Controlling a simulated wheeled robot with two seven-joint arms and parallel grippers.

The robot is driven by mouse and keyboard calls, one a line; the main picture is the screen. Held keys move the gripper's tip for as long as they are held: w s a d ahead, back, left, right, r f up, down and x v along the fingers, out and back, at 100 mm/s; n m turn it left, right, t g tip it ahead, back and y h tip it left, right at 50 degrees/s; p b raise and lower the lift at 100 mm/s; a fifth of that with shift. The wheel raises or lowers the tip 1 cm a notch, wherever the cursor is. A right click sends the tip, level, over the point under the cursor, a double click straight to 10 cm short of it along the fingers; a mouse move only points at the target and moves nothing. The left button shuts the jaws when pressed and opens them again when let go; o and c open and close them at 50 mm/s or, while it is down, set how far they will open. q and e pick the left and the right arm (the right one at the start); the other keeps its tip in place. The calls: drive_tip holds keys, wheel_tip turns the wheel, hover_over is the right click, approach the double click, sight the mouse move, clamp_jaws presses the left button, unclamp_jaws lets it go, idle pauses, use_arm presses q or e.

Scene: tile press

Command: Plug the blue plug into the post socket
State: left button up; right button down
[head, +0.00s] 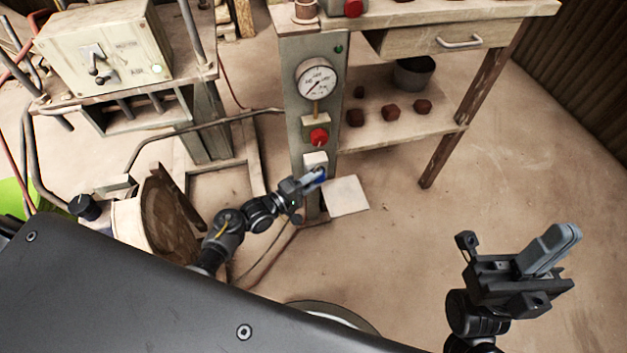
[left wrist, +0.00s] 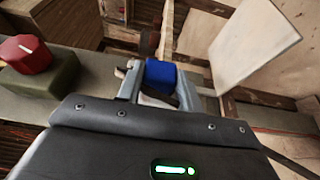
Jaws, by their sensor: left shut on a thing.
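The blue plug (head: 320,175) is in my left gripper (head: 312,181), just below a white socket box (head: 315,159) on the grey-green post (head: 293,95). The left wrist view shows the blue plug (left wrist: 161,74) between the two grey fingers of my left gripper (left wrist: 160,82). A square pale flap (head: 346,196) stands out to the right of the plug; this flap (left wrist: 255,45) also shows in the left wrist view. I cannot tell whether the plug touches the socket; its opening is hidden. My right gripper (head: 549,248) is away at the right, its fingers together and empty.
A red knob (head: 319,136) and a round gauge (head: 316,79) sit above the socket on the post. A wooden bench (head: 400,130) with dark red lumps stands right of it. A switch box (head: 105,50) is at upper left. The floor at right is free.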

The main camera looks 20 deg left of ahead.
use_arm(q)
drive_tip(key=s+d+p, duration=0.3)
drive_tip(key=s, duration=0.2)
drive_tip(key=shift+p, duration=0.3)
idle(0.5)
drive_tip(key=shift+s+d, duration=0.1)
idle(0.5)
